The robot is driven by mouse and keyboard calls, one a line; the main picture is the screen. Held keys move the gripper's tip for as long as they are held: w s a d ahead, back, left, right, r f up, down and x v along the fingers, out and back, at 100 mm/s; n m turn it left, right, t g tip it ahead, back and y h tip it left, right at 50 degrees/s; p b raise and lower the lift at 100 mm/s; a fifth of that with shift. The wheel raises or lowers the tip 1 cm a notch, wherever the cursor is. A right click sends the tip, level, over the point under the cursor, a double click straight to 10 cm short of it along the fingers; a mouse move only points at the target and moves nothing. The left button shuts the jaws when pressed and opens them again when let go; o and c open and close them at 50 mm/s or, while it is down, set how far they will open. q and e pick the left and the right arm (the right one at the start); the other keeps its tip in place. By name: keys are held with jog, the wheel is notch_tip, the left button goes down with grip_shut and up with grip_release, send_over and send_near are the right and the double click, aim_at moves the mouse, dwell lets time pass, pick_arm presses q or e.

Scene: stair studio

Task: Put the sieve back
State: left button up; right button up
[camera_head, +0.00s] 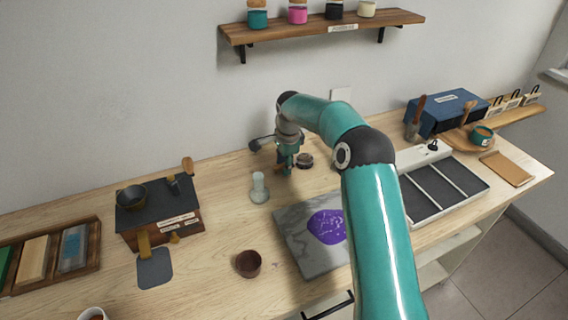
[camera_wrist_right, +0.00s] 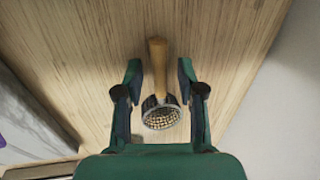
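The sieve (camera_wrist_right: 162,115) has a small round mesh head and a wooden handle (camera_wrist_right: 158,58). In the right wrist view it lies between the two fingers of my right gripper (camera_wrist_right: 160,75), with a gap to the finger on each side. The fingers are apart. In the head view my right gripper (camera_head: 287,166) points down over the back middle of the table, and I cannot make out the sieve clearly there. Whether the sieve rests on the table is hard to tell. My left gripper is not in view.
A glass flask (camera_head: 259,188), a brown cup (camera_head: 248,263) and a marble slab (camera_head: 300,240) with a purple patch stand near my right arm. A dark-topped box (camera_head: 188,223) is left; a divided tray (camera_head: 408,196) and blue box (camera_head: 450,112) are right. A shelf (camera_head: 330,28) hangs above.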

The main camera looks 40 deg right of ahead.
notch_tip(320, 180, up, 12)
jog(key=s, duration=0.2)
jog(key=shift+a+f, duration=0.15)
jog(key=shift+a, duration=0.25)
jog(key=shift+s, duration=0.1)
